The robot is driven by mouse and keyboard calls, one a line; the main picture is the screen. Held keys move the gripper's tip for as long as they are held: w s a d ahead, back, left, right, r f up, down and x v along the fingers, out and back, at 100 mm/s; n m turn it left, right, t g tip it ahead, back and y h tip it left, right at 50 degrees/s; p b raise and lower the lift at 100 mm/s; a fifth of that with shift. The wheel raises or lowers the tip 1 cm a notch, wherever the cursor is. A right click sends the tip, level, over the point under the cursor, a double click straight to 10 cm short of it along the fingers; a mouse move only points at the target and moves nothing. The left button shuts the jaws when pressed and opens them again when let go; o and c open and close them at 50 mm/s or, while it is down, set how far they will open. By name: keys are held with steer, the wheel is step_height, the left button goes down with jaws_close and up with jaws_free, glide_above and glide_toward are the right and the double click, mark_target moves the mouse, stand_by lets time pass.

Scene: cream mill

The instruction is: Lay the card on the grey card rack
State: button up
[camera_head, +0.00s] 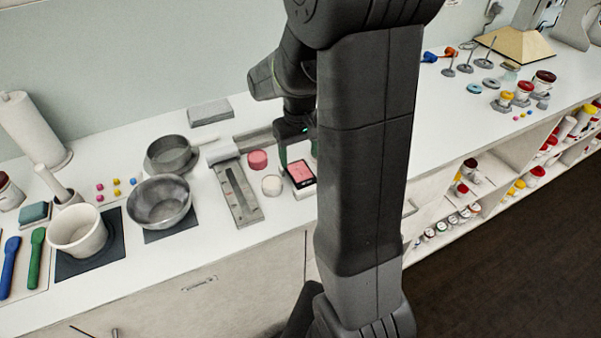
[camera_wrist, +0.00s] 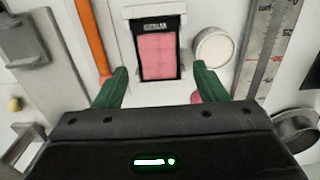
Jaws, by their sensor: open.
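The card appears to be the flat black-edged piece with a pink face and a small printed strip at one end (camera_wrist: 158,55). It lies on a white base, and also shows in the head view (camera_head: 301,173) on the counter. My gripper (camera_wrist: 160,78) is open and empty, its green fingers on either side of the card's near end in the wrist view. In the head view my gripper (camera_head: 298,152) is just behind the card, partly hidden by my arm. A grey block with a raised plate (camera_wrist: 25,45), possibly the card rack, is at the wrist view's left.
A white round piece (camera_wrist: 213,47) and a pink round piece (camera_head: 257,159) stand close to the card. An orange rod (camera_wrist: 91,35) lies on its other side. A grey ruled gauge (camera_head: 238,195) and metal bowl (camera_head: 160,203) are to the left in the head view.

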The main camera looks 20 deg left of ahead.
mark_target(301, 174)
steer(key=f, duration=0.5)
steer(key=shift+d+p, duration=0.25)
steer(key=shift+p, duration=0.1)
steer(key=shift+r, duration=0.1)
steer(key=c, duration=0.8)
